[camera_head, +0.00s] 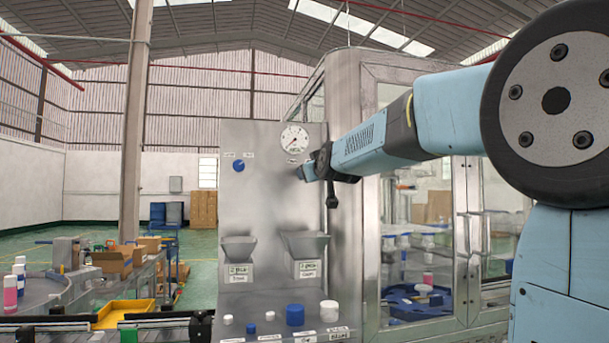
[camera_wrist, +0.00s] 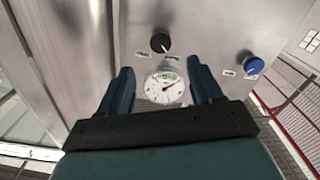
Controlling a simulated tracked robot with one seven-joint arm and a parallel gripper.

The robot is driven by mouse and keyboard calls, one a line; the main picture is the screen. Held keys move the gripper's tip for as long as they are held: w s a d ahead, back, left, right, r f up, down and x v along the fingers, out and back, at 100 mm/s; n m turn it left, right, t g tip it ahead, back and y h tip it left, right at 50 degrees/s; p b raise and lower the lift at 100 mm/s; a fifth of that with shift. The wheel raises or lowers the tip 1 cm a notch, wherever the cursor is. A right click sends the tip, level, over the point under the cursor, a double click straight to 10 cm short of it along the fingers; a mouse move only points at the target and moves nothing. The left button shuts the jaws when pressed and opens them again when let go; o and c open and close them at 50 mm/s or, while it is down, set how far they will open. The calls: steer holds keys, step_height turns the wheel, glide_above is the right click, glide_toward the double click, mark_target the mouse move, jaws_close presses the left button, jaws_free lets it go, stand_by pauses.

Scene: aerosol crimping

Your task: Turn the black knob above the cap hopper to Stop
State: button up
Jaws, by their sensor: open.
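The black knob (camera_wrist: 160,43) is on the grey metal panel (camera_wrist: 205,25) in the wrist view, just beyond my fingertips. Its pale pointer mark leans to the lower right, toward the right one of two small labels; their words are too small to read. My gripper (camera_wrist: 160,66) is open and empty, its two dark fingers apart on either side of the dial gauge (camera_wrist: 164,88). It does not touch the knob. In the head view my gripper (camera_head: 306,173) is at the upper right of the panel and hides the knob. The cap hopper (camera_head: 305,246) is below.
A blue knob (camera_head: 238,166) is left of the gauge in the head view. Another hopper (camera_head: 238,249) is left of the cap hopper. White and blue caps (camera_head: 295,315) stand on the ledge below. A glazed metal enclosure (camera_head: 345,110) stands close on the right.

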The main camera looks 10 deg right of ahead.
steer(key=w, duration=1.1)
